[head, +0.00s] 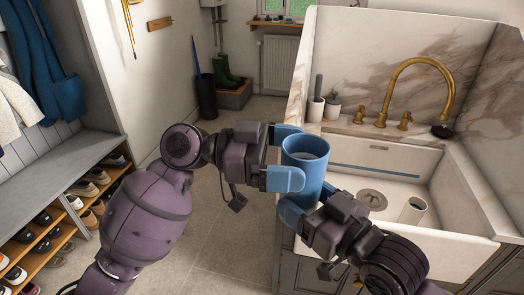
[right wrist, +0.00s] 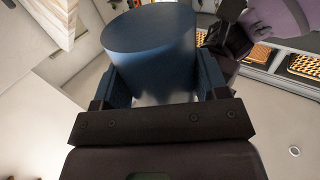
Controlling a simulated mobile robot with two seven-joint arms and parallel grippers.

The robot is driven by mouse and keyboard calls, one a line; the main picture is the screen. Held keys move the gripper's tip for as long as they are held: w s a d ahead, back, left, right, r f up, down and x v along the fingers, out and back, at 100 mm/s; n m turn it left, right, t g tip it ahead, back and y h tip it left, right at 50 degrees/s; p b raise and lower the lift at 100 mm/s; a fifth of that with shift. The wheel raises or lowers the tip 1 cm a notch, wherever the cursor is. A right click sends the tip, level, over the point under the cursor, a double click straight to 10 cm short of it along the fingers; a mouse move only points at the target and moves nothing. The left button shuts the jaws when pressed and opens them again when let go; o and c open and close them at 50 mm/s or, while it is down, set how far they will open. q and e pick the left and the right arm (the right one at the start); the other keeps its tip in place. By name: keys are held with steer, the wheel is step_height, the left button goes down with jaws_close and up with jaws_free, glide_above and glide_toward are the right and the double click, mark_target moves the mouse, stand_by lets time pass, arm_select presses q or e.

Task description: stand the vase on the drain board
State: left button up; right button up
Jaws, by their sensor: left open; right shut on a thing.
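The vase is a blue open-topped cylinder (head: 304,167), held roughly upright in front of the sink's left front corner. My right gripper (head: 308,199) is shut on its lower part. The right wrist view shows the vase (right wrist: 150,50) between the fingers of the right gripper (right wrist: 160,85). My left gripper (head: 297,155) is open, with its blue fingers on either side of the vase near the top; I cannot tell whether they touch it. I cannot make out a separate drain board.
The white sink (head: 465,185) holds a pale cylindrical cup (head: 411,210) and a round drain (head: 372,199). A brass tap (head: 425,63) stands behind it. A shoe bench (head: 60,170) lies left, with open floor between.

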arm_select(q)
steer(key=shift+s+d, duration=0.15)
steer(key=shift+d, duration=1.15)
steer(key=c, duration=1.1)
steer(key=shift+c, duration=0.8)
arm_select(e)
steer(key=o, duration=1.3)
steer(key=shift+f, duration=0.1)
